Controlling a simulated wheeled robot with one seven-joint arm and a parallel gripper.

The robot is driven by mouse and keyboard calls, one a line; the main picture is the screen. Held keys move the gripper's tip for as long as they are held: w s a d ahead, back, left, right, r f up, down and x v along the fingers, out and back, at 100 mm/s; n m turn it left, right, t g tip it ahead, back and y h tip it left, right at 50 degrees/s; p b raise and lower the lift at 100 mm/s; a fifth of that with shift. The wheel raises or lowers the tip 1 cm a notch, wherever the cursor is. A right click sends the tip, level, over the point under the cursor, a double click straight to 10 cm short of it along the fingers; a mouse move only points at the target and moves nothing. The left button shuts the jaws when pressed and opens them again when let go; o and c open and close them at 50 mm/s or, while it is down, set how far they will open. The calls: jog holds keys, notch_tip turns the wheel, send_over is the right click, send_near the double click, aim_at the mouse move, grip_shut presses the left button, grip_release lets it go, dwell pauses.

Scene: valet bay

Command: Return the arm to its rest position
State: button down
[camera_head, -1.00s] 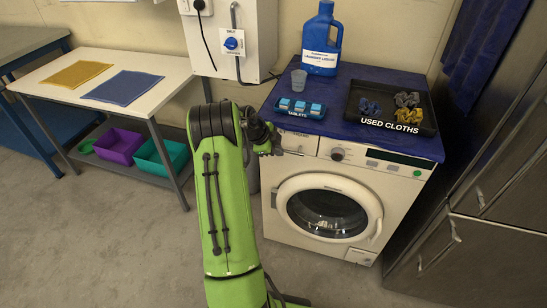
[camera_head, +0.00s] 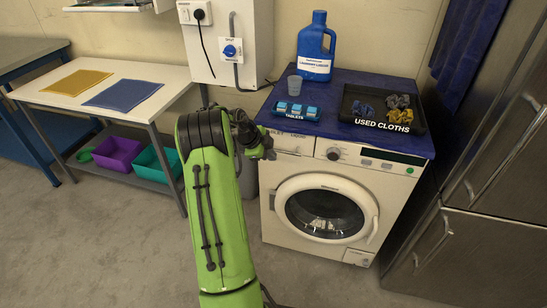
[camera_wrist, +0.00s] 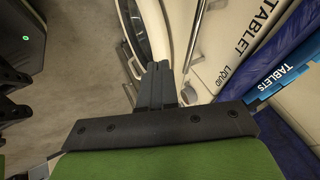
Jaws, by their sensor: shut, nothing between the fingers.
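My green arm reaches up in the head view, bent at a dark joint. My gripper (camera_head: 266,150) is at its end, in front of the upper left part of the washing machine (camera_head: 290,220), near its drawer front. In the wrist view my gripper (camera_wrist: 160,72) has its dark fingers together with nothing between them. The machine's round door (camera_head: 325,211) looks closed in the head view. I cannot tell in either view whether the fingers touch the machine.
On the machine's blue top stand a blue laundry bottle (camera_head: 315,50), a clear cup (camera_head: 294,86), a tablets tray (camera_head: 283,119) and a black used cloths tray (camera_head: 414,126). A white table (camera_head: 60,98) stands left, a metal cabinet (camera_head: 500,190) right. Floor at left is clear.

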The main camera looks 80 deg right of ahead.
jog(key=p+v, duration=0.2)
jog(key=v, duration=0.5)
jog(key=shift+w+r, duration=0.25)
jog(key=shift+r, duration=0.1)
jog(key=shift+d, duration=0.15)
